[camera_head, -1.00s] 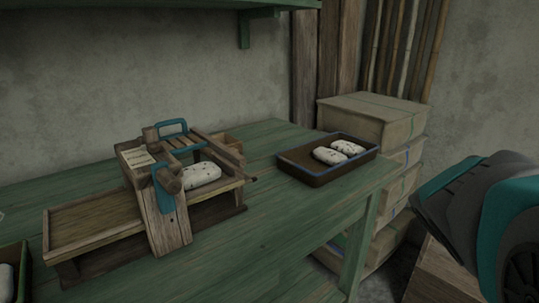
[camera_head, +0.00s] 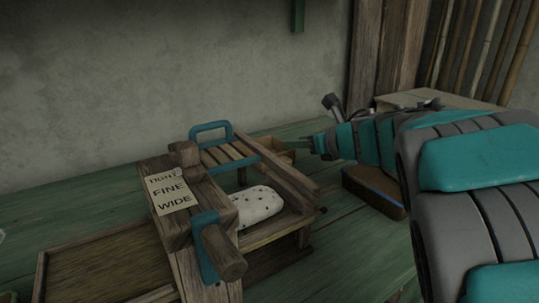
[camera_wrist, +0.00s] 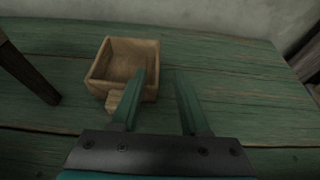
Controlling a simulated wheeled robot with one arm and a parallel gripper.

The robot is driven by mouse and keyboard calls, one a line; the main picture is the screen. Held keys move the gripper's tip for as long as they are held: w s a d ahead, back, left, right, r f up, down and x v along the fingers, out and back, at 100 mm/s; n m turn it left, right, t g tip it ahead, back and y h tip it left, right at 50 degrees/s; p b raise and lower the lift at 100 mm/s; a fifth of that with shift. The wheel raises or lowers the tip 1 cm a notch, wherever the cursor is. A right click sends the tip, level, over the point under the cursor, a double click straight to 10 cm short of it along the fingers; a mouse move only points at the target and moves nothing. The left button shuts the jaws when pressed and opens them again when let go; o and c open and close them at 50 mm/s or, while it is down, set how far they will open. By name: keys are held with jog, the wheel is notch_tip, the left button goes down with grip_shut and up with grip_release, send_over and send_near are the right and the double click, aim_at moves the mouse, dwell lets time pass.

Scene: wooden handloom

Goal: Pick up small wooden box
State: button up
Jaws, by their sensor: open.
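The small wooden box (camera_wrist: 128,66) is open-topped and empty, and stands upright on the green table. In the head view it (camera_head: 278,146) shows partly, behind the wooden device. My gripper (camera_wrist: 157,90) is open and empty. In the wrist view its two green fingers point toward the box's near right side. The left finger overlaps a small wooden piece (camera_wrist: 113,101) at the box's near side; I cannot tell if they touch. In the head view my gripper (camera_head: 308,145) is just right of the box.
The wooden device (camera_head: 187,222) with teal handles and a "FINE WIDE" label fills the front left of the box. A speckled white piece (camera_head: 259,203) lies in it. The green table (camera_wrist: 225,62) is clear right of the box.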

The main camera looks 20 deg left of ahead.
aim_at(274, 144)
jog(key=shift+p+x, duration=0.55)
jog(key=shift+x, duration=2.6)
jog(key=shift+s+a, duration=0.1)
jog(key=shift+a, duration=0.1)
grip_shut()
